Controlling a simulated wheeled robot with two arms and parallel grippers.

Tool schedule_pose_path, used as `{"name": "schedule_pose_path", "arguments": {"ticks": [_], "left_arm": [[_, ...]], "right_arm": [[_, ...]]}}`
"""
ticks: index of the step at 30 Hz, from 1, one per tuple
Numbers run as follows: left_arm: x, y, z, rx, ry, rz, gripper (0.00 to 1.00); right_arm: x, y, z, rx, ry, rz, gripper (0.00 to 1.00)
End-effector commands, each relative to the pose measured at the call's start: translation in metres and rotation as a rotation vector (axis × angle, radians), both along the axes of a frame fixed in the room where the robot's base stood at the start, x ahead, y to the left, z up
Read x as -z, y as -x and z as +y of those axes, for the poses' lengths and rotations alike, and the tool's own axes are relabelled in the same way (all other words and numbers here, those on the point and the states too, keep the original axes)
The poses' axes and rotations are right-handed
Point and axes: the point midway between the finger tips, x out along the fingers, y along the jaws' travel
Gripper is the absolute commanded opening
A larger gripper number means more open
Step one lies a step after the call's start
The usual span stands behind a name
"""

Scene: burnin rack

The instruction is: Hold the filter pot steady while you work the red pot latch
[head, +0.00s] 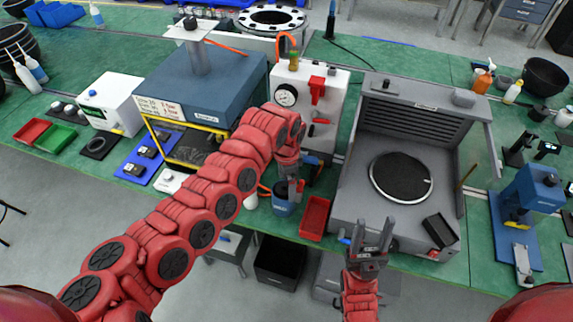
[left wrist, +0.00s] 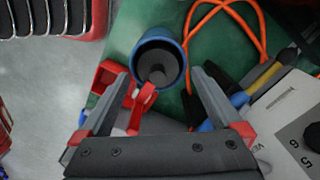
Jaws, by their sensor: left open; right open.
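The filter pot appears to be the blue cup (head: 282,207) at the bench front, below the white gauge panel. In the left wrist view the blue pot (left wrist: 137,50) has an open round top and a dark inside. My left gripper (head: 294,188) is open above it, pointing down. In its wrist view the fingertips (left wrist: 160,78) spread either side of the pot's near edge, with no clear contact. A small red lever (left wrist: 143,100), likely the pot latch, shows between the fingers. My right gripper (head: 371,236) is open and empty in front of the grey machine.
A red tray (head: 315,216) sits right of the pot. The white panel (head: 337,88) with gauge and red handles stands behind. An orange cable (left wrist: 262,45) loops beside the pot. The grey machine (head: 352,207) stands right, and a blue-grey box (head: 230,83) left.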

Motion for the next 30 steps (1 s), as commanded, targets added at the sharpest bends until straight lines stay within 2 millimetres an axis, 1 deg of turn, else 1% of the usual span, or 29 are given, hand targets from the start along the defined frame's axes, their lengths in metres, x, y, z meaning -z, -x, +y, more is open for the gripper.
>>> {"name": "schedule_pose_path", "arguments": {"ticks": [1,3,9,12,18,25,29,30], "left_arm": [[0.008,0.003,-0.001,0.004,-0.004,0.009,1.0],[0.022,0.002,0.0,0.003,-0.004,0.004,1.0],[0.06,0.002,-0.001,0.003,-0.002,0.004,1.0],[0.071,0.001,-0.001,0.002,-0.001,0.001,1.0],[0.08,0.001,0.0,0.002,-0.001,0.0,1.0],[0.08,0.0,0.0,0.001,-0.001,-0.001,1.0],[0.08,0.0,0.0,0.001,-0.001,-0.001,0.77],[0.08,0.0,0.0,0.001,-0.001,-0.001,0.69]], "right_arm": [[-0.008,0.0,0.0,0.0,0.0,0.0,0.5],[-0.013,0.0,0.0,0.0,0.0,0.0,0.5],[-0.019,0.0,0.0,0.0,0.0,0.0,0.5],[-0.02,0.0,0.0,0.0,0.0,0.0,0.5],[-0.021,0.0,0.0,0.0,0.0,0.0,0.5],[-0.021,0.0,0.0,0.0,0.0,0.0,0.5],[-0.021,0.0,0.0,0.0,0.0,0.0,0.5],[-0.021,0.0,0.0,0.0,0.0,0.0,0.5]]}}
